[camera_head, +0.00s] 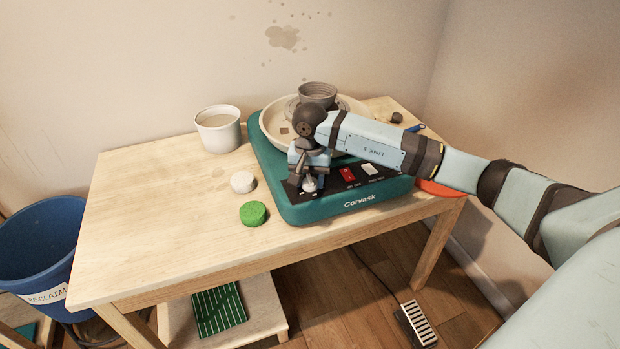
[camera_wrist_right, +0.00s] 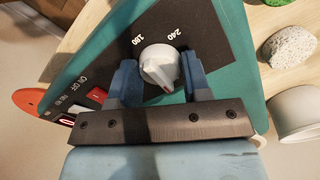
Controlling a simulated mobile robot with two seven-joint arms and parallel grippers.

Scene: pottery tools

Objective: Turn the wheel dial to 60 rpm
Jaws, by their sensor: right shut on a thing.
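The wheel dial (camera_wrist_right: 157,64) is a white knob with a red mark on the black panel of the green pottery wheel (camera_head: 346,205). The dial shows between my right gripper's blue fingers (camera_wrist_right: 160,80) in the right wrist view, and the gripper is shut on it. The numbers 180 and 240 show beside the knob; other numbers are hidden. The red mark is on the knob's side facing the gripper body. In the head view the right gripper (camera_head: 309,178) reaches down to the panel's left end, and the dial's white base shows below it. My left gripper is not in view.
A red switch (camera_head: 347,174) and a white switch (camera_head: 369,169) sit right of the dial. A brown pot (camera_head: 318,94) stands on the wheel. The table's left part is clear.

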